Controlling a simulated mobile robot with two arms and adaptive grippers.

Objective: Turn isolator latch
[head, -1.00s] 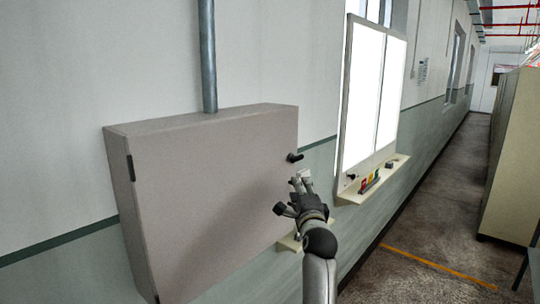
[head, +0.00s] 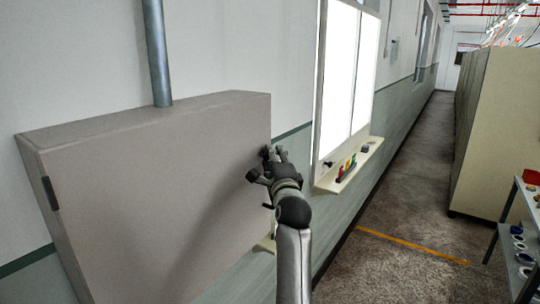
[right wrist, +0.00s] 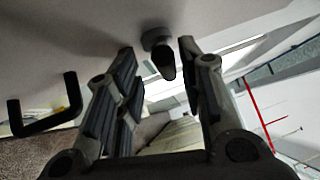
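A grey wall box (head: 150,190) fills the left of the head view. Its small black latch (head: 264,151) sticks out near the right edge of the front and is partly covered by my right gripper (head: 277,154). In the right wrist view, the latch (right wrist: 162,55) shows as a dark lever on a round base. My right gripper (right wrist: 160,60) is open there, with one finger on each side of the latch and visible gaps between. My left gripper is not in view.
A black bent handle (right wrist: 48,108) is at the left of the right wrist view. Tall cabinets (head: 500,130) and a shelf with parts (head: 520,235) stand beyond the open floor.

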